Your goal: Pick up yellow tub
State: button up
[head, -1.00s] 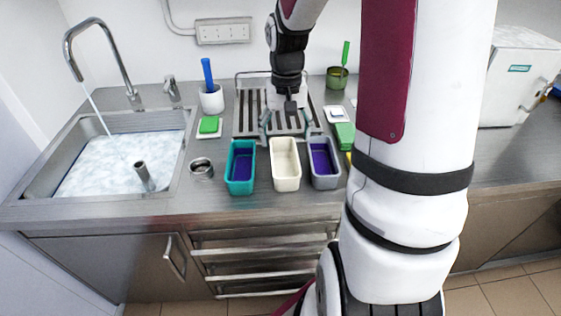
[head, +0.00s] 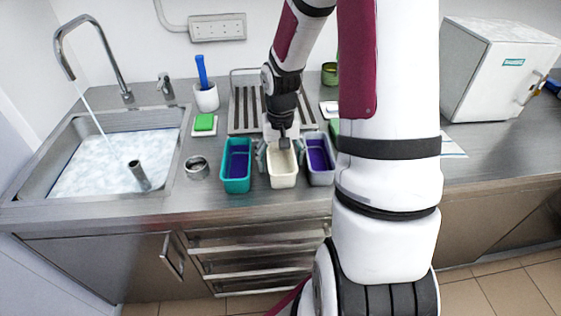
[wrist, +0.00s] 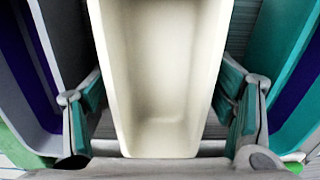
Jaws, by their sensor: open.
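The yellow tub, pale cream in colour (head: 283,181), stands upright on the steel counter, between a teal tub (head: 236,181) and a grey tub (head: 321,178). My gripper (head: 281,154) is open and low at the yellow tub's back end. In the wrist view the yellow tub (wrist: 165,50) is seen from above, empty inside, with one teal-padded finger on each side of it. Gaps show between the finger pads and its walls. The teal tub (wrist: 290,50) and the grey tub (wrist: 50,60) flank the fingers closely.
A metal ring or cup (head: 197,168) stands left of the teal tub, beside the sink (head: 110,118). Behind are a slatted drain rack (head: 245,105), a green sponge (head: 204,122) and a white cup with a blue-handled tool (head: 206,98). My arm hides counter at right.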

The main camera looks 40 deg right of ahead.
aim_at(281, 166)
jog(key=shift+c, duration=0.3)
jog(key=c, duration=1.2)
jog(key=shift+r, duration=0.15)
jog(key=shift+r, duration=0.6)
notch_tip(281, 166, up, 2)
jog(key=shift+w+r, duration=0.1)
jog(key=shift+r, duration=0.1)
jog(key=s+a+r+p, duration=0.1)
jog(key=s+a+p, duration=0.4)
jog(key=s+a, duration=0.5)
jog(key=s, duration=0.2)
jog(key=shift+s+r, duration=0.15)
jog(key=shift+s, duration=0.15)
